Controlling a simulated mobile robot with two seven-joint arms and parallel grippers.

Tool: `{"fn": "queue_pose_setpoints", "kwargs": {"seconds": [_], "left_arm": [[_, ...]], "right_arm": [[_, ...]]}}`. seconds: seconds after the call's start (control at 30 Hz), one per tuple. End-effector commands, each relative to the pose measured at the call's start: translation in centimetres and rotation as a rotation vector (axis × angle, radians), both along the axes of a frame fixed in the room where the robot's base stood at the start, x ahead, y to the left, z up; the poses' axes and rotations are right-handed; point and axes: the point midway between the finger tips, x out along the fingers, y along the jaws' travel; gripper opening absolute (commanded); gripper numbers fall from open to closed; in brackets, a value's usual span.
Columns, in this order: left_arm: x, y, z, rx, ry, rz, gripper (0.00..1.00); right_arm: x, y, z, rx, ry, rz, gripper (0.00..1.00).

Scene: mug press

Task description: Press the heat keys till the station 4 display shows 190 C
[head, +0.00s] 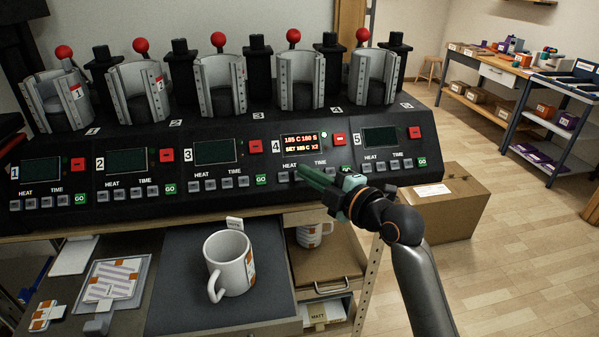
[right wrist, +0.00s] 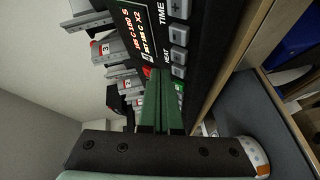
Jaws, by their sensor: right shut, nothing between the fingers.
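The station 4 display (head: 299,143) is lit in orange-red. Its top line appears to read 185 C 180 S; the small lower line seems to end in X2 and its temperature is hard to read. It shows slanted in the right wrist view (right wrist: 133,30). The station 4 heat keys (head: 284,177) are small grey buttons below it. My right gripper (head: 302,171) is shut and empty, its green fingertips (right wrist: 165,74) at the heat keys, partly hiding them. I cannot tell whether they touch a key. My left gripper is not in view.
Stations 1, 2, 3 and 5 (head: 380,137) have dark displays. The red minus button (head: 340,139) and green GO keys are close to the heat keys. A white mug (head: 230,263) stands on the dark mat below. A cardboard box (head: 445,205) stands at right.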

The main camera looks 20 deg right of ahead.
Motion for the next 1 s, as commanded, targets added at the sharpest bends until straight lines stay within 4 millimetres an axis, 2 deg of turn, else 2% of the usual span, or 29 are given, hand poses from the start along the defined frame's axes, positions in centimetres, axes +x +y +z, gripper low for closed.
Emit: {"fn": "queue_pose_setpoints", "kwargs": {"seconds": [0.03, 0.33, 1.0], "left_arm": [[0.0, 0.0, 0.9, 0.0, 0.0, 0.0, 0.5], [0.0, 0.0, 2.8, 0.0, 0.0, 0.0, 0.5], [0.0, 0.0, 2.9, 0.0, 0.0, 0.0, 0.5]], "right_arm": [[-0.4, 0.1, 0.8, -0.002, 0.001, 0.001, 0.0], [-2.5, 0.6, 2.6, -0.002, 0.0, 0.0, 0.0], [-2.8, 0.7, 2.8, 0.0, 0.0, 0.001, 0.0]]}}
